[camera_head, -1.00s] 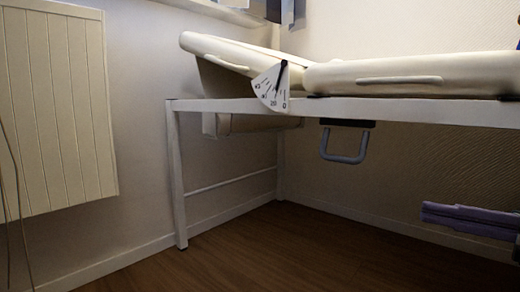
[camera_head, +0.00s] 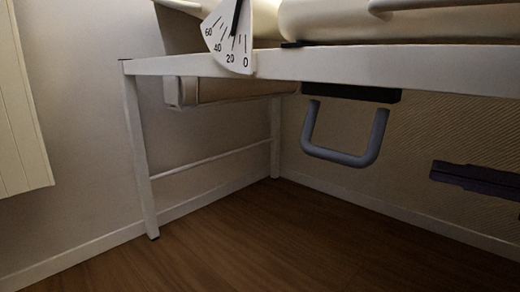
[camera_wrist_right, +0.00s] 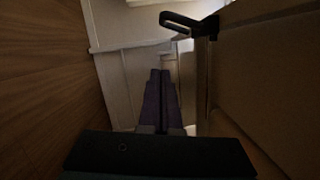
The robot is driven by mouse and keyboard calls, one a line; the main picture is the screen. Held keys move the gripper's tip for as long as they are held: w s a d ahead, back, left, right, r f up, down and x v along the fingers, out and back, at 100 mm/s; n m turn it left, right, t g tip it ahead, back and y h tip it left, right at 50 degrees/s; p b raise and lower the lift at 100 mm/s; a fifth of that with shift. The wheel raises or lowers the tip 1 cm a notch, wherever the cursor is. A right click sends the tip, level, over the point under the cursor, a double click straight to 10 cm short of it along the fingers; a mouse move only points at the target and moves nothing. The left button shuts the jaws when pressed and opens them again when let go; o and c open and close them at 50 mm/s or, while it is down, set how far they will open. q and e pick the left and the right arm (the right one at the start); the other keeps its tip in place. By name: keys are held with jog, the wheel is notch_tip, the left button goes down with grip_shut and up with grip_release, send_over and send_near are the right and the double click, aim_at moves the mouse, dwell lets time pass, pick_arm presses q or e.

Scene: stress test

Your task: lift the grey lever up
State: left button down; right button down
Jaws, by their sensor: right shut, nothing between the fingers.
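The grey lever is a U-shaped handle (camera_head: 340,157) hanging below the white frame of the bed or couch in the head view. Its two arms go up to a black mount under the frame rail. A dark looped handle, which looks like the same lever (camera_wrist_right: 201,27), shows at the top of the right wrist view. My right gripper (camera_head: 436,173) comes in from the right edge, to the right of the lever and apart from it. Its purple fingers (camera_wrist_right: 160,74) are shut together and empty. My left gripper is not in view.
The white frame rail (camera_head: 400,68) runs above the lever, with cream padding (camera_head: 400,27) on it. An angle scale (camera_head: 229,40) with a black pointer hangs at the frame's edge. A white leg (camera_head: 141,160) stands at the left. The wooden floor (camera_head: 300,240) is clear.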

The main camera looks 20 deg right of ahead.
aim_at(361, 158)
jog(key=w+a+p, duration=0.1)
jog(key=w+a, duration=0.1)
jog(key=a, duration=0.1)
jog(key=w+a+r+p, duration=0.1)
jog(key=w+a, duration=0.1)
jog(key=w+a+p, duration=0.1)
jog(key=w+a, duration=0.2)
jog(key=shift+a+r, duration=0.25)
jog(key=shift+a, duration=0.1)
jog(key=shift+s+a+f, duration=0.1)
jog(key=shift+s+a, duration=0.15)
jog(key=shift+a, duration=0.1)
jog(key=shift+w, duration=0.1)
